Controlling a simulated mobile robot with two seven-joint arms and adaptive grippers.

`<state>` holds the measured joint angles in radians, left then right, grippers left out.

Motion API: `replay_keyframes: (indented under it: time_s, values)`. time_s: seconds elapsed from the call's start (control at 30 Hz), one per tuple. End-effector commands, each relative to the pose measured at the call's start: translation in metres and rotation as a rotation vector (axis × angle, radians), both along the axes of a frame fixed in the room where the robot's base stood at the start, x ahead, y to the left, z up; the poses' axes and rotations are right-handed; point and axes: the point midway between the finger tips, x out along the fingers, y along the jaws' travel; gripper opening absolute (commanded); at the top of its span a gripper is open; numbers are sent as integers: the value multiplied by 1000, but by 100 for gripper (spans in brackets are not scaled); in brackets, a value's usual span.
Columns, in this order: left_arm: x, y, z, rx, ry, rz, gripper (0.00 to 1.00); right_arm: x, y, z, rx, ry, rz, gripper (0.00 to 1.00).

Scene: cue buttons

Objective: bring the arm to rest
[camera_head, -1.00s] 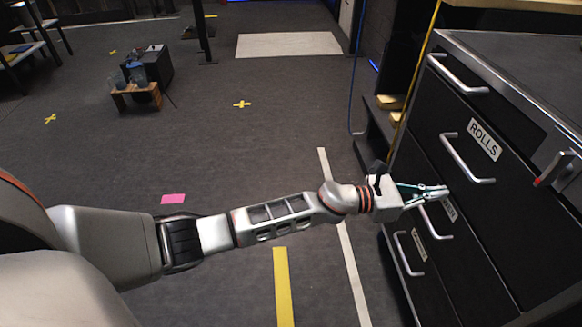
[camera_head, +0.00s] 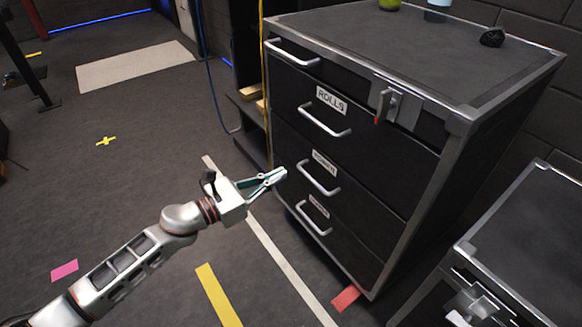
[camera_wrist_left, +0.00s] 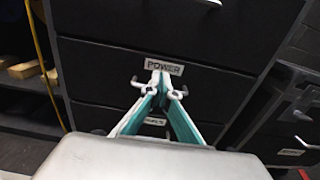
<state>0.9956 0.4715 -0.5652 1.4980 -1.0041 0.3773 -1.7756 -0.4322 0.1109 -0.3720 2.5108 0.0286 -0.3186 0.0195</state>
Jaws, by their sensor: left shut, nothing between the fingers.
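My left arm comes in from the lower left in the head view. Its gripper (camera_head: 277,176) is shut and empty, its fingertips just left of the dark drawer cabinet (camera_head: 400,215). In the left wrist view the closed fingertips (camera_wrist_left: 168,90) point at a drawer front with a label reading POWER (camera_wrist_left: 164,66). I cannot tell whether the fingertips touch the cabinet. My right gripper is not in view.
The cabinet has several drawers with bar handles, one labelled ROLLS (camera_head: 331,101), and a red-tipped lever (camera_head: 384,105). A second, lower cabinet (camera_head: 525,225) stands at the right. The floor at left is mostly clear, with a yellow strip (camera_head: 218,295).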

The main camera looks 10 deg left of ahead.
Motion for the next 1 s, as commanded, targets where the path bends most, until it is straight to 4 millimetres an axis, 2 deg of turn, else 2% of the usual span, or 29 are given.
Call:
replay_keyframes:
  time_s: [0.23, 0.37, 0.47, 0.57, 0.8, 1.0]
  values:
    - [-14, 13, 0, -1, 1, -1, 0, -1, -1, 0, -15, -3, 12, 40]
    - [-15, 14, -1, -2, 2, -1, 0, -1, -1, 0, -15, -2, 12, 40]
    - [-24, 8, -4, -45, 36, 0, 0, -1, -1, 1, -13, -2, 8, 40]
    - [-49, -6, -9, -173, 136, 5, 0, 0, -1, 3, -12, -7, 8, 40]
    - [-142, -40, -13, -732, 574, 57, 0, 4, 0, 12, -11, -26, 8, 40]
    - [-215, -46, -6, -1232, 952, 133, 0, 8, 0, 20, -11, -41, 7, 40]
